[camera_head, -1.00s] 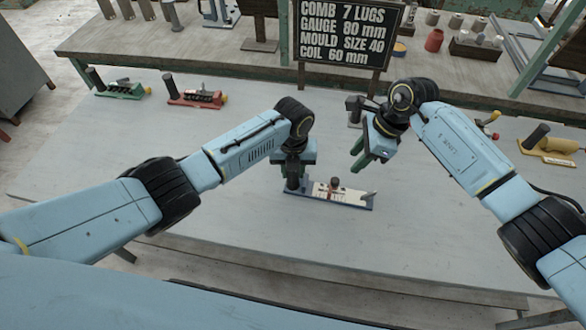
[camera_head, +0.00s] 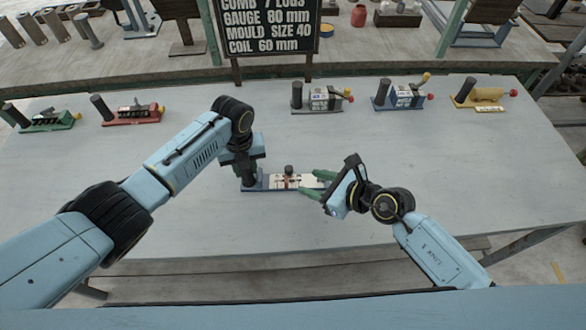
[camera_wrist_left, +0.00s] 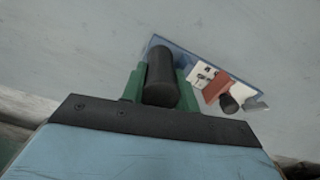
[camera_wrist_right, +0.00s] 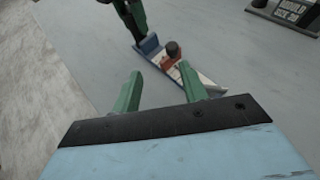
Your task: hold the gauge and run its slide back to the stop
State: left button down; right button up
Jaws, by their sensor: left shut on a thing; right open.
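The gauge (camera_head: 262,187) is a blue-edged base with a white scale, lying flat on the grey table. Its red slide (camera_wrist_left: 217,87) with a dark knob (camera_head: 289,170) sits near the middle of its length. A dark upright handle (camera_wrist_left: 160,78) stands at the gauge's left end. My left gripper (camera_head: 248,178) is shut on this handle, one green finger on each side. My right gripper (camera_head: 312,183) is open at the gauge's right end, its fingers pointing left towards the slide.
Similar devices stand along the table's far side: green (camera_head: 48,121), red (camera_head: 133,112), grey (camera_head: 318,104), blue (camera_head: 403,96) and yellow (camera_head: 482,96). A black sign (camera_head: 265,28) reading "GAUGE 80 mm" stands behind. The table (camera_head: 180,210) around the gauge is clear.

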aim_at(291, 169)
jog(key=shift+m+t+h, duration=0.3)
jog(key=shift+m+t, duration=0.6)
jog(key=x, duration=0.9)
jog(key=shift+w+d+f, duration=0.25)
jog(key=shift+d+f, duration=0.05)
jog(key=shift+d, duration=0.05)
jog(key=shift+c, duration=0.4)
grip_shut()
